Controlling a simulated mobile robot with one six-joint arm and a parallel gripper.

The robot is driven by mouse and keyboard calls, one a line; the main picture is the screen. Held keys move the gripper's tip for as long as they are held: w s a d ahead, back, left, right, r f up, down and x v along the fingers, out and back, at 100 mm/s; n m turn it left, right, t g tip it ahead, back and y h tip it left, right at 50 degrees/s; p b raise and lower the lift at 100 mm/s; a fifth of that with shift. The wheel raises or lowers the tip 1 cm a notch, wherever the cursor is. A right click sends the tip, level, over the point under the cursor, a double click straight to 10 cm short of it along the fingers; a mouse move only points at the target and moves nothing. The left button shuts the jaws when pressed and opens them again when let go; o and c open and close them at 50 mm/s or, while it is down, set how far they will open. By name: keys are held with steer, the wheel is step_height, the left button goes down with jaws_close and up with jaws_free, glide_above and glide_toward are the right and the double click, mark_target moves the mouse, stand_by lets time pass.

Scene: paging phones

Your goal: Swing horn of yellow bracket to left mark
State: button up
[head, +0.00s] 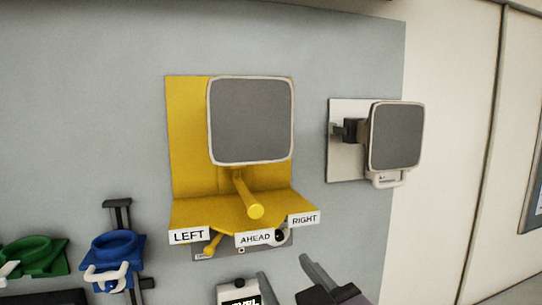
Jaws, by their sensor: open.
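The yellow bracket (185,130) is fixed to the grey wall panel, left of the picture's middle. Its horn (252,118) has a grey square face with a pale rim. A yellow handle (255,210) sticks out below the horn, above the AHEAD label (255,240). The LEFT label (189,236) and the RIGHT label (304,219) sit on the front edges of the yellow shelf. My gripper (290,281) is at the bottom edge, below and right of the bracket. Its dark fingers are open and apart from the bracket; part is cut off.
A second horn (397,137) on a pale plate is at the right. A blue cradle (116,250) and a green cradle (32,254) are at the lower left. The wall above the cradles is bare.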

mark_target(256, 212)
steer(key=shift+n+t, duration=0.3)
steer(key=shift+t, duration=0.1)
steer(key=r+p+x, duration=0.1)
steer(key=p+x, duration=0.1)
steer(key=x, duration=0.4)
steer(key=p+x, duration=0.2)
steer(key=x, duration=0.3)
steer(key=r+p+x, duration=0.1)
steer(key=p+x, duration=0.2)
steer(key=x, duration=0.3)
steer(key=shift+w+a+r, duration=0.25)
steer(key=shift+a+r, duration=0.1)
steer(key=shift+s, duration=0.1)
steer(key=shift+c, duration=0.6)
jaws_close()
